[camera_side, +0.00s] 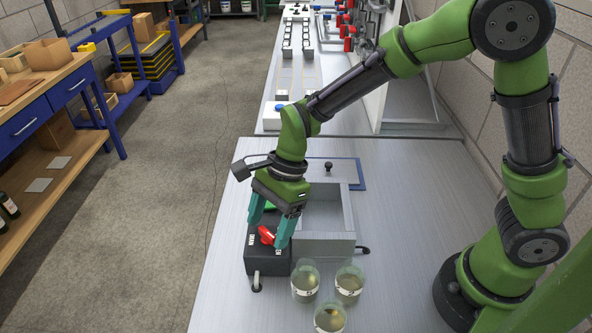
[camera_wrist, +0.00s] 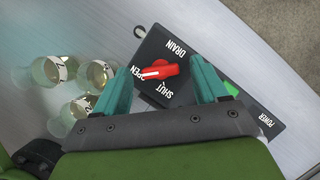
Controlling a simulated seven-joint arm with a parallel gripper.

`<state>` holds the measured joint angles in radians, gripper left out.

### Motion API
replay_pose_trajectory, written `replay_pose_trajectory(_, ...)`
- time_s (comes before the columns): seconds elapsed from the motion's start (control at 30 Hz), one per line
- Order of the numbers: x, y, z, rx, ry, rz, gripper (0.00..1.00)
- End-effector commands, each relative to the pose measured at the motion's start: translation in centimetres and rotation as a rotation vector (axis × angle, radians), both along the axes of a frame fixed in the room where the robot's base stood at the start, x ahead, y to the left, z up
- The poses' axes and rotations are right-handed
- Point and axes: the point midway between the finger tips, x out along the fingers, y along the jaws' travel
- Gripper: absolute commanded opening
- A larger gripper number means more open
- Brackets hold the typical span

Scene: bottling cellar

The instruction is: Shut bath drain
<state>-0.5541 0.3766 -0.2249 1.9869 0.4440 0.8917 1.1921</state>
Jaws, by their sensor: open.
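The black control box (camera_side: 262,262) stands on the metal bench at the front left of the bath (camera_side: 323,240). Its red drain knob (camera_side: 266,235) also shows in the wrist view (camera_wrist: 160,70), under the words DRAIN, OPEN and SHUT. The knob's white-marked tip points at OPEN. My gripper (camera_side: 267,230) is open above the box, pointing down. In the wrist view its teal fingers (camera_wrist: 163,68) stand on either side of the knob, with gaps visible. I cannot tell how far the fingertips are above the box face.
A green power button (camera_wrist: 231,88) sits on the same box, beside one finger. Three glass beakers (camera_side: 305,281) with labels stand close in front of the bath. A lid with a black knob (camera_side: 328,167) lies behind the bath. The bench to the right is clear.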

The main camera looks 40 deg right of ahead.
Motion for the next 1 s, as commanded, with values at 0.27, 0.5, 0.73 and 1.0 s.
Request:
replay_pose_trajectory(0.27,-0.01,0.20,-0.49,0.000,-0.001,0.001,0.72)
replay_pose_trajectory(0.5,-0.01,0.19,-0.45,0.000,-0.001,0.000,0.49)
replay_pose_trajectory(0.73,0.00,0.18,-0.44,0.000,-0.001,0.000,0.16)
replay_pose_trajectory(1.0,0.04,0.15,-0.44,0.000,0.000,0.030,0.16)
